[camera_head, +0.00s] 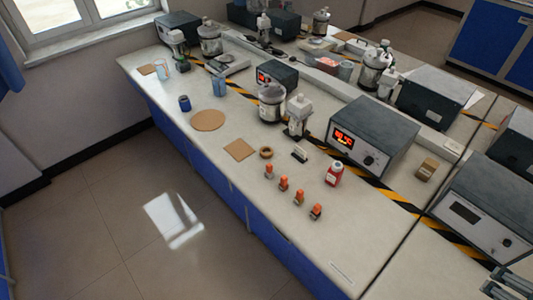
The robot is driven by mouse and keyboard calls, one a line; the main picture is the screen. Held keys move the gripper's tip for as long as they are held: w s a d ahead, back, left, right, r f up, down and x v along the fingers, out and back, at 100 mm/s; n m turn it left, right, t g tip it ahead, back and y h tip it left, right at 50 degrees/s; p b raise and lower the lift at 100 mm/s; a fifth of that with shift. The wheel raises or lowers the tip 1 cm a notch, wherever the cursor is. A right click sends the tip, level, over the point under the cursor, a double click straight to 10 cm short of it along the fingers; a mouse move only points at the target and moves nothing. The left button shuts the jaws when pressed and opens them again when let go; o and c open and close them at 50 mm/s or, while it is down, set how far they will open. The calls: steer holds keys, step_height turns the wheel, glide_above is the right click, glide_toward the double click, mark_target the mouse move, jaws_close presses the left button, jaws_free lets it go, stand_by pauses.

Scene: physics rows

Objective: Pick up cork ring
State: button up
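The cork ring (265,153) is a small brown ring lying flat on the pale bench, just right of a square cork mat (240,150). Nothing covers it. My gripper (490,280) shows only in part at the bottom right corner, grey and cut off by the picture edge. Its two fingertips appear apart, with nothing seen between them. It is far to the right of the ring and not touching it.
Several orange-topped vials (284,184) and a red bottle (334,174) stand right of the ring. A white-capped bottle (298,116) and steel pot (271,103) stand behind it. A box with a red display (372,138) sits farther right. The bench's front right is clear.

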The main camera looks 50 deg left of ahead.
steer(key=shift+c, duration=0.5)
